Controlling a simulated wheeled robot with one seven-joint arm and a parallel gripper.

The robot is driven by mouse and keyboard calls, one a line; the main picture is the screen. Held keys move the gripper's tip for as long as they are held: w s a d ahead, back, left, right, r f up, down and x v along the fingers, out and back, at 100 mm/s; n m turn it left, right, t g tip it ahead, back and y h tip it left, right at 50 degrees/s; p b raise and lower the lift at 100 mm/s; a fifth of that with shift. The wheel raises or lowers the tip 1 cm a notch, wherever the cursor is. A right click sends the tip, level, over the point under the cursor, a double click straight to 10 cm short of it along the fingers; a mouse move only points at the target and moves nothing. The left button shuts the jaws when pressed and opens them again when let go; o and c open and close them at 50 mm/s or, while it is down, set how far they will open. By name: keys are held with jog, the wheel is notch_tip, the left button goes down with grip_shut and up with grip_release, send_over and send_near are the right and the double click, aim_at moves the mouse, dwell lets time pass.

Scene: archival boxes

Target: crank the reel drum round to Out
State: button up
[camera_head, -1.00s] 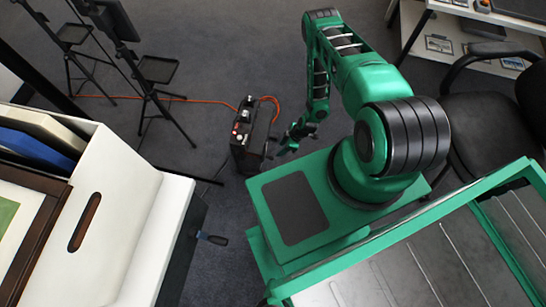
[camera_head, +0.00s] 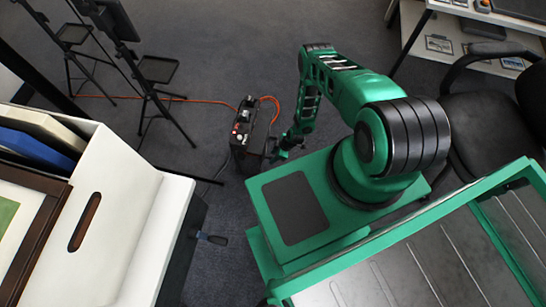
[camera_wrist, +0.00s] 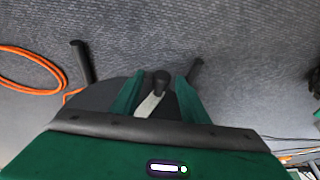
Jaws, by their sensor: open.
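The reel (camera_head: 250,128) is a dark upright unit on the carpet in the head view, with an orange cable running from it. Its dark round drum (camera_wrist: 100,103) shows partly in the wrist view. A pale metal crank arm (camera_wrist: 148,104) ends in a black knob (camera_wrist: 161,80). My gripper (camera_wrist: 160,86) is open, with one green finger on each side of the knob and small gaps showing on both sides. In the head view my gripper (camera_head: 281,153) is low at the reel's right side. I cannot read any Out mark.
Black tripod stands (camera_head: 160,75) rise at the left behind the reel. Orange cable (camera_wrist: 30,68) lies on the carpet. A white box (camera_head: 110,215) stands at lower left, and a black chair (camera_head: 490,125) at right. Carpet around the reel is mostly clear.

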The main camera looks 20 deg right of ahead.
grip_shut()
jog(key=shift+f, duration=0.1)
